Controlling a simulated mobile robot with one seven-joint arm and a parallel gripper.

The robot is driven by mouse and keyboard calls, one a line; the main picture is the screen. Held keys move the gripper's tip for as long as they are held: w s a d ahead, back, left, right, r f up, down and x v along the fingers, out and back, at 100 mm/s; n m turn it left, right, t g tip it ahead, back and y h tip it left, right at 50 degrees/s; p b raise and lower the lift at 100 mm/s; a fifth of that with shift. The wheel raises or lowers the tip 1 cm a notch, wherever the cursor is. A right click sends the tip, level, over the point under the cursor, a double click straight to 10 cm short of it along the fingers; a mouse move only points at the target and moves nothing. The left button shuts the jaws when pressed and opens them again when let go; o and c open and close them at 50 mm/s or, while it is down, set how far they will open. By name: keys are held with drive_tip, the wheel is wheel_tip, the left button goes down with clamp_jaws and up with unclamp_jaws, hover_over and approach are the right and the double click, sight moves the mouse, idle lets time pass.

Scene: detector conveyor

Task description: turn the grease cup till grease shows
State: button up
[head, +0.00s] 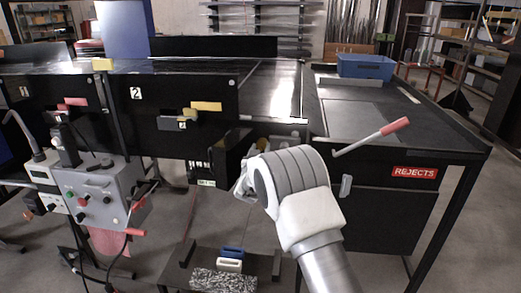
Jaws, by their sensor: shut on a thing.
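My gripper (243,184) is at the end of my white and grey arm, in front of a black housing (228,160) under the conveyor's edge. Only a pale part of the hand shows to the left of my wrist. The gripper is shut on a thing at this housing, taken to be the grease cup. The cup itself cannot be made out, as hand and wrist cover that place. No grease can be seen. A small brass-coloured part (262,143) shows just above my wrist.
A grey control box (100,195) stands at the left. A low stand (262,262) with blue and white blocks and a speckled pad is below.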

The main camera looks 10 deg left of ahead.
clamp_jaws()
drive_tip(key=shift+f+b, duration=0.15)
drive_tip(key=shift+b, duration=0.4)
drive_tip(key=shift+f+m+b, duration=0.15)
drive_tip(key=shift+m+b, duration=0.55)
drive_tip(key=shift+b, duration=0.3)
drive_tip(key=m+b, duration=0.1)
drive_tip(key=b, duration=0.1)
drive_tip(key=shift+m+b, duration=0.3)
drive_tip(key=shift+b, duration=0.05)
drive_tip(key=m+b, duration=0.3)
drive_tip(key=b, duration=0.2)
drive_tip(key=shift+d+m, duration=0.1)
drive_tip(key=shift+m, duration=0.3)
drive_tip(key=shift+m+b, duration=0.85)
drive_tip(key=shift+m, duration=0.05)
drive_tip(key=shift+r, duration=0.25)
